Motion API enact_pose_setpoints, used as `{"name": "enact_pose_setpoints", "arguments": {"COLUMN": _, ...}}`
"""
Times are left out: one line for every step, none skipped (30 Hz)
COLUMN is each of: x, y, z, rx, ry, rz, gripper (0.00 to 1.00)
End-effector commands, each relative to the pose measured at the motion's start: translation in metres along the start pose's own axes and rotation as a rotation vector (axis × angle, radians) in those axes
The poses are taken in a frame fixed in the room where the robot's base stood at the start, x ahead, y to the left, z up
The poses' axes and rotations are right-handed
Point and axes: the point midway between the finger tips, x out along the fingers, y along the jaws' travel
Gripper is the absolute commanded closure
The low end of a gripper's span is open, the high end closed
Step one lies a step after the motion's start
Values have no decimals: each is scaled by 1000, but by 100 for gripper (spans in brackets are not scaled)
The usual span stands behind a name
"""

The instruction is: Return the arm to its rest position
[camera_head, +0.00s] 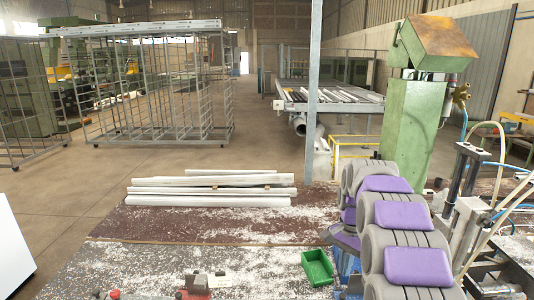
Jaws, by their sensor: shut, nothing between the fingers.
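My arm (405,215), with grey links and purple pads, rises from the lower right of the head view and is bent over the right part of the bench. Its far links run down behind the nearer ones, beside a blue part (346,264) on the bench. I cannot make out my gripper's fingers; the nearer arm links seem to hide that end. No object shows held by the arm.
White profiles (210,200) lie stacked on the debris-strewn bench (200,228). A green bin (317,268) sits left of my arm. A green machine column (412,125), a grey post (313,90) and hoses (500,150) stand close by. Open floor (170,165) lies beyond.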

Motion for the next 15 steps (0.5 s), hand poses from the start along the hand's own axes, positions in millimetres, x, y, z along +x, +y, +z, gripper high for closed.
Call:
{"name": "enact_pose_setpoints", "arguments": {"x": 0, "y": 8, "z": 14, "rx": -32, "ry": 1, "rz": 2, "gripper": 100}}
{"name": "enact_pose_setpoints", "arguments": {"x": -1, "y": 12, "z": 21, "rx": -53, "ry": 1, "rz": 2, "gripper": 100}}
{"name": "enact_pose_setpoints", "arguments": {"x": -1, "y": 18, "z": 31, "rx": -79, "ry": 2, "rz": 4, "gripper": 100}}
{"name": "enact_pose_setpoints", "arguments": {"x": -1, "y": 22, "z": 38, "rx": -100, "ry": 3, "rz": 5, "gripper": 100}}
{"name": "enact_pose_setpoints", "arguments": {"x": 0, "y": 27, "z": 46, "rx": -120, "ry": 3, "rz": 5, "gripper": 100}}
{"name": "enact_pose_setpoints", "arguments": {"x": 0, "y": 34, "z": 56, "rx": -147, "ry": 2, "rz": 8, "gripper": 100}}
{"name": "enact_pose_setpoints", "arguments": {"x": 1, "y": 38, "z": 64, "rx": -168, "ry": 2, "rz": 10, "gripper": 100}}
{"name": "enact_pose_setpoints", "arguments": {"x": 2, "y": 44, "z": 72, "rx": -187, "ry": 1, "rz": 12, "gripper": 100}}
{"name": "enact_pose_setpoints", "arguments": {"x": 4, "y": 51, "z": 82, "rx": -215, "ry": 0, "rz": 14, "gripper": 100}}
{"name": "enact_pose_setpoints", "arguments": {"x": 5, "y": 56, "z": 89, "rx": -235, "ry": 1, "rz": 15, "gripper": 100}}
{"name": "enact_pose_setpoints", "arguments": {"x": 7, "y": 62, "z": 97, "rx": -255, "ry": 1, "rz": 16, "gripper": 100}}
{"name": "enact_pose_setpoints", "arguments": {"x": 9, "y": 69, "z": 107, "rx": -282, "ry": 3, "rz": 17, "gripper": 100}}
{"name": "enact_pose_setpoints", "arguments": {"x": 12, "y": 75, "z": 114, "rx": -302, "ry": 3, "rz": 18, "gripper": 100}}
{"name": "enact_pose_setpoints", "arguments": {"x": 14, "y": 81, "z": 122, "rx": -323, "ry": 2, "rz": 20, "gripper": 100}}
{"name": "enact_pose_setpoints", "arguments": {"x": 17, "y": 89, "z": 133, "rx": -351, "ry": 2, "rz": 22, "gripper": 100}}
